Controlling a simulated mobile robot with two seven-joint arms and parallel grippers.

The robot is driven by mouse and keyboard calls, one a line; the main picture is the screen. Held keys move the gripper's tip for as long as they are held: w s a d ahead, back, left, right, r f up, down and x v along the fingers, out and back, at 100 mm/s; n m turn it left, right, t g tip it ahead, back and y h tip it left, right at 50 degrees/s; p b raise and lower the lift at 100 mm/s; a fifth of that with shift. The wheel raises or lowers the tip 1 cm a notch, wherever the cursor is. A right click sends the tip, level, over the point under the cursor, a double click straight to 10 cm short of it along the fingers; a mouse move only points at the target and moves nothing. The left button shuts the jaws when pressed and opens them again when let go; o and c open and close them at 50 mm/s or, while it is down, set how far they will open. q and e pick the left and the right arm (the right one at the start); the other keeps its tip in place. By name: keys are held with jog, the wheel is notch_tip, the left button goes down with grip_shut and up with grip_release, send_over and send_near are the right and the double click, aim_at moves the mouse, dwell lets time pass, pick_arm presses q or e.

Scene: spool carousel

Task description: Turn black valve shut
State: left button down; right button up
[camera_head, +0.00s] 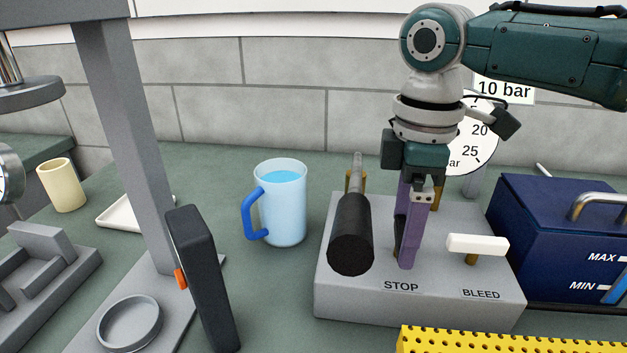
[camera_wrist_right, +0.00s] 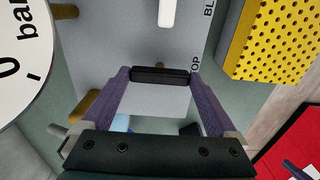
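The black valve handle (camera_wrist_right: 161,75) is a short dark bar between the purple fingertips of my right gripper (camera_wrist_right: 161,77) in the wrist view. I see no gap at either end of it. In the head view my right gripper (camera_head: 406,262) points down onto the grey block (camera_head: 350,292), behind the STOP label. The fingers largely hide the black handle there; only a dark sliver shows beside them. The handle lies crosswise to the white BLEED handle (camera_head: 478,245), which also shows in the wrist view (camera_wrist_right: 167,12). My left gripper is out of view.
A thick black cylindrical grip (camera_head: 351,235) stands close left of my right gripper. A blue case (camera_head: 545,235) is to the right, a yellow perforated piece (camera_head: 515,340) in front. A light-blue mug (camera_head: 281,205) stands left of the block. A gauge (camera_head: 475,150) is behind.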

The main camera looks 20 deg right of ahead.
jog(key=c, duration=0.7)
jog(key=shift+r+m+p, duration=0.2)
jog(key=shift+m+p, duration=0.3)
jog(key=shift+p, duration=0.35)
jog(key=m+p, duration=0.2)
jog(key=shift+a+r+p, duration=0.1)
jog(key=shift+p, duration=0.2)
jog(key=m+p, duration=0.2)
jog(key=m, duration=0.1)
jog(key=m+p, duration=0.2)
jog(key=shift+m, duration=0.3)
jog(key=m+p, duration=0.1)
jog(key=m, duration=0.2)
jog(key=shift+m, duration=0.3)
jog(key=m+p, duration=0.1)
jog(key=m, duration=0.2)
jog(key=shift+f, duration=0.2)
jog(key=shift+m+p, duration=0.4)
jog(key=shift+m, duration=0.9)
